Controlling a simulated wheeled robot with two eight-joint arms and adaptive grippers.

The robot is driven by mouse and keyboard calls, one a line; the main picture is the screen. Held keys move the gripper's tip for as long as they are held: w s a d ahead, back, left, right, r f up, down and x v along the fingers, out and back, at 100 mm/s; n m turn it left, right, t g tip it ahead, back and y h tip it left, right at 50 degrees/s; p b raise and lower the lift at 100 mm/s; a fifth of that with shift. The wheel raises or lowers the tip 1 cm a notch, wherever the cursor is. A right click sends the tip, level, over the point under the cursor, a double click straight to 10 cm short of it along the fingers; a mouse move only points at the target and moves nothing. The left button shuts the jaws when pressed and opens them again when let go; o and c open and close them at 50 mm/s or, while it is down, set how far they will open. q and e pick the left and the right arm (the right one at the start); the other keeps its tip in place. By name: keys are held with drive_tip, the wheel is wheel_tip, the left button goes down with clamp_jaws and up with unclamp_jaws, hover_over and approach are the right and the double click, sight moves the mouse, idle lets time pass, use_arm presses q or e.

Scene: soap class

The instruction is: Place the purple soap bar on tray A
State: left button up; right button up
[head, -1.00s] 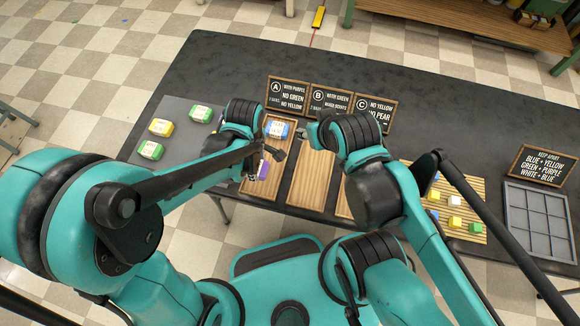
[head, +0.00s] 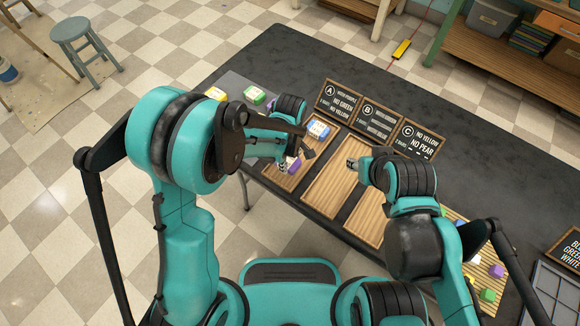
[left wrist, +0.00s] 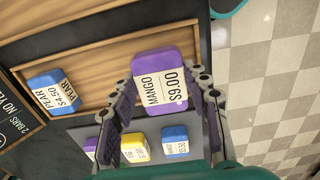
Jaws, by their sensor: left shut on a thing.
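The purple soap bar (left wrist: 160,80), labelled MANGO $9.00, is between the fingers of my left gripper (left wrist: 167,88), which is shut on it. In the head view the purple bar (head: 296,166) is at the near end of tray A (head: 287,184), partly covered by the gripper. I cannot tell whether it touches the tray. A blue bar (head: 318,129) labelled PEAR lies at the tray's far end; it also shows in the left wrist view (left wrist: 55,91). My right gripper (head: 352,163) is over the middle tray, too small to judge its jaws.
Signs A (head: 339,103), B (head: 375,124) and C (head: 415,145) stand behind the wooden trays. The middle tray (head: 333,190) is bare where visible. A grey mat (left wrist: 112,148) with several bars lies beside tray A.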

sight(289, 166)
use_arm(q)
drive_tip(key=shift+w+a+f, duration=0.1)
drive_tip(key=shift+w+f, duration=0.1)
drive_tip(key=shift+w, duration=0.1)
drive_tip(key=shift+f, duration=0.25)
drive_tip(key=shift+f+b, duration=0.9)
drive_tip(key=shift+f, duration=0.8)
drive_tip(key=shift+f, duration=0.15)
drive_tip(key=o, duration=1.2)
